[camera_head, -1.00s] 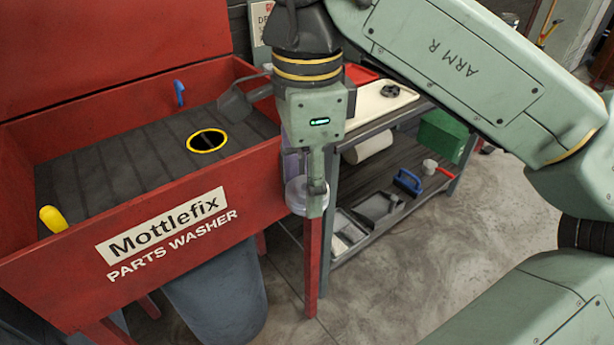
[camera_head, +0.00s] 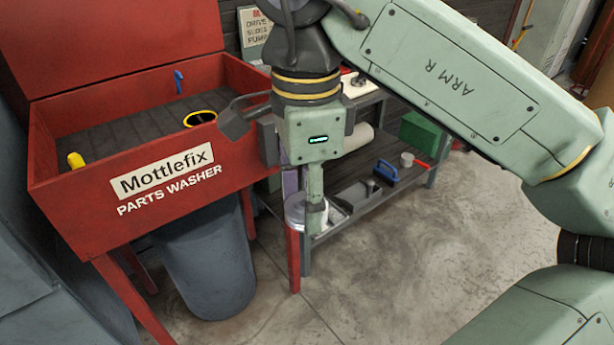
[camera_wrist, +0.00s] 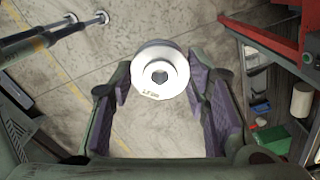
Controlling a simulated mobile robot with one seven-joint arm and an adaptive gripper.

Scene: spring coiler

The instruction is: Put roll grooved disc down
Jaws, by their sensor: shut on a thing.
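The roll grooved disc (camera_wrist: 160,74) is a silvery round piece with a dark centre hole and small lettering on its face. In the wrist view it sits between the purple-padded fingers of my gripper (camera_wrist: 160,92), which is shut on it. In the head view my gripper (camera_head: 306,203) points down beside the red washer's front right leg, with the pale disc (camera_head: 295,212) at its tips. The disc is held in the air, with floor behind it in the wrist view. One finger partly hides the disc in the head view.
The red parts washer (camera_head: 125,215) stands left, with a grey bin (camera_head: 208,265) under it. A bench with a lower shelf (camera_head: 350,190) stands behind my gripper, holding a blue-handled item (camera_head: 384,172) and a green box (camera_head: 424,130). The floor to the right is clear.

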